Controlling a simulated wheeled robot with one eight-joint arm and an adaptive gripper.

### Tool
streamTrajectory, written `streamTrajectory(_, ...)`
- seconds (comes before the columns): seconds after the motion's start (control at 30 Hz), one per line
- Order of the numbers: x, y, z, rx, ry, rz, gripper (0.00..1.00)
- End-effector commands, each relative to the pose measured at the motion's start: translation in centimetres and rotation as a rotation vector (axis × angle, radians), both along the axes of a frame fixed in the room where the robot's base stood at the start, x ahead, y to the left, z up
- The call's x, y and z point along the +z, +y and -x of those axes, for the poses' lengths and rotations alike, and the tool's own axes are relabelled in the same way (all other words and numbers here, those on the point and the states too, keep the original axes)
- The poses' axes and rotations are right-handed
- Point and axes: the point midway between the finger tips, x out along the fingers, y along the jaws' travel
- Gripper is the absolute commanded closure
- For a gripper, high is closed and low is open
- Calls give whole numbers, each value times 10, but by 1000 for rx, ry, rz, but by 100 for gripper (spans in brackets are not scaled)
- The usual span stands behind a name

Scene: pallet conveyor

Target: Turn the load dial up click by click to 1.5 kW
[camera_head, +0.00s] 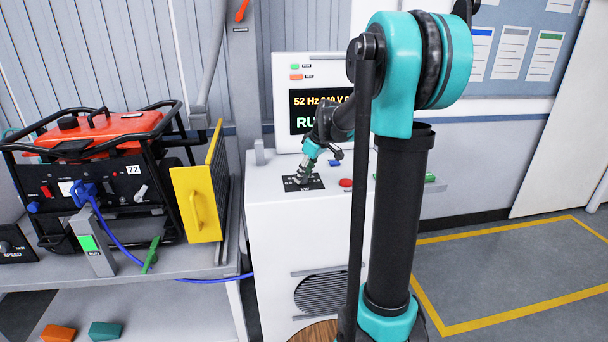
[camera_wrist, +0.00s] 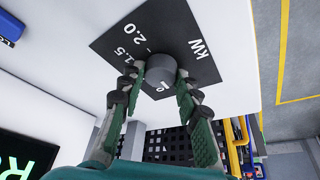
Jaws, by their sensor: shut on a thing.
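In the head view the plate (camera_head: 316,183) lies on top of the white cabinet. My gripper (camera_wrist: 162,84) comes down from above, its two green-padded fingers on opposite sides of the knob and shut on it. It also shows in the head view (camera_head: 303,177), where it hides most of the dial. I cannot tell which mark the dial points to.
A red button (camera_head: 346,183) sits just right of the dial plate. A red generator (camera_head: 100,130) with an open yellow panel (camera_head: 196,203) stands on the shelf at left.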

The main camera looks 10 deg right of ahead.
Motion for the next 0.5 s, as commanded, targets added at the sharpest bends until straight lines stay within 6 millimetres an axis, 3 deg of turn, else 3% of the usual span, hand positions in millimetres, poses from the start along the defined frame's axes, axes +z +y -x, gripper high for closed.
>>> streamTrajectory(0.27, 0, 1, 1, -78, 0, 1, 97)
streamTrajectory(0.5, 0, 2, 2, -252, 0, 2, 97)
